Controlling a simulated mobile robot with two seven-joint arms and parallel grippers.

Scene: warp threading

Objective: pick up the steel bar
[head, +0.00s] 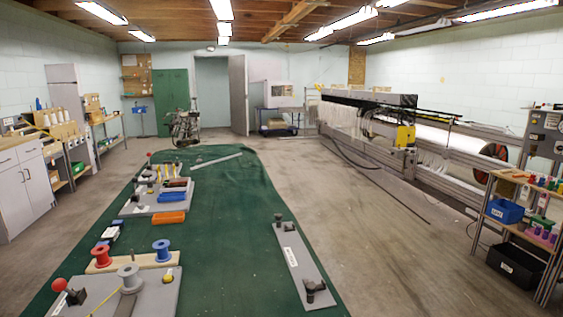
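A long, thin, light-grey bar (217,161), which looks like the steel bar, lies at a slant on the far end of the green-covered table (215,230). Nothing covers it, and it is apart from the other items. Neither of my grippers shows in the head view.
A grey plate (298,262) with dark clamps lies at the table's right edge. On the left are a spool rack (105,263), an orange block (171,218) and a grey board (150,207) with tools. The table's middle is clear. A loom (400,140) stands to the right.

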